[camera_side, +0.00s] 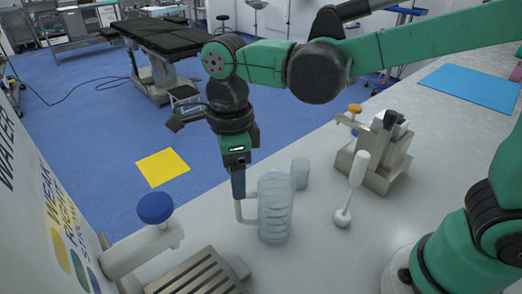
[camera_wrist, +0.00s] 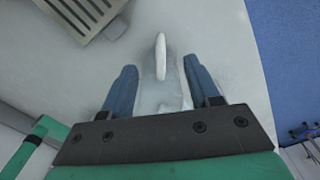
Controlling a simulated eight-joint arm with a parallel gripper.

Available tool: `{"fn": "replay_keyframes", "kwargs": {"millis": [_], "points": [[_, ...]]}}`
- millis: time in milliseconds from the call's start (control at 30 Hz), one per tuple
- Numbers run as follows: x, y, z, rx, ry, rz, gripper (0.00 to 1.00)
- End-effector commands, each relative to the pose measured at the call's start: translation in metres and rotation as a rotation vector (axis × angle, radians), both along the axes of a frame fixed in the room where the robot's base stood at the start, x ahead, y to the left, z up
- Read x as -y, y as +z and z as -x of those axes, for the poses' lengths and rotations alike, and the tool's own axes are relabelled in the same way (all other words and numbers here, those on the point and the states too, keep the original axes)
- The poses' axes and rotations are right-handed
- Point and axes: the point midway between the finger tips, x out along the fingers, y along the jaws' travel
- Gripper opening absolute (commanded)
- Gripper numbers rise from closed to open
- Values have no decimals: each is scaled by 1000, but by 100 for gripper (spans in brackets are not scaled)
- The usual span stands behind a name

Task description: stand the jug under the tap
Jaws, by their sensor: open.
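The jug (camera_side: 275,205) is a clear, ribbed vessel standing upright on the pale counter, with a white handle on its left side. My gripper (camera_side: 238,188) points down at the handle. In the wrist view, the handle (camera_wrist: 161,50) lies ahead of and between the two blue fingers of my gripper (camera_wrist: 160,64), with gaps on both sides. The fingers are open. The jug's clear body is faint there and partly hidden by my gripper. The tap (camera_side: 143,248) with a blue knob stands at the lower left, by a slatted drain grate (camera_side: 200,275).
A clear cup (camera_side: 300,173) stands just behind the jug. The counter between jug and grate is mostly clear. The WATER panel (camera_side: 40,215) borders the left.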

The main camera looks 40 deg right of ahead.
Motion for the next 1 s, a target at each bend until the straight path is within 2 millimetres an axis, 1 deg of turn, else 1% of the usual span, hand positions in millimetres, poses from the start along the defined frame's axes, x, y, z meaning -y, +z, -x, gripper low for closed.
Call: {"fn": "replay_keyframes", "kwargs": {"millis": [167,500,667,900,967,1000], "points": [[0,-16,0,0,1,0,55],[0,-55,0,2,3,-2,55],[0,-62,0,2,3,-2,55],[0,-63,1,2,3,-2,55],[0,-63,1,2,3,-2,38],[0,-63,1,2,3,-2,26]]}}
